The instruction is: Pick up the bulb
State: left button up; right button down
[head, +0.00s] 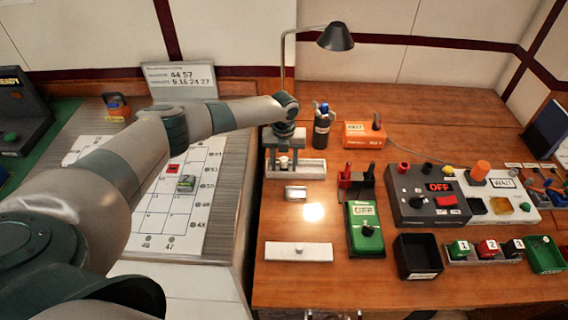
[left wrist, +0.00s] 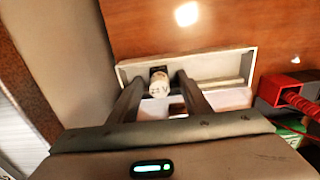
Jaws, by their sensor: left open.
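A small white bulb-like piece with a dark base and printed marks, which I take to be the bulb (left wrist: 158,86), stands in a shallow white tray (left wrist: 215,62). In the head view the tray (head: 312,168) lies on the wooden bench, and the white piece (head: 283,164) shows under my gripper. My left gripper (head: 284,154) points down over the tray's left part. In the left wrist view its fingers (left wrist: 156,90) are open, one on each side of the white piece, with a gap visible. Whether the tips reach down beside it is hard to tell. My right gripper is not in view.
A small pale block (head: 296,193) lies just in front of the tray. Bare wood lies around the bright spot.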

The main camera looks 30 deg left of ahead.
aim_at(284, 160)
pick_arm(q)
jog(key=shift+f, duration=0.15)
dwell(0.3)
grip_shut()
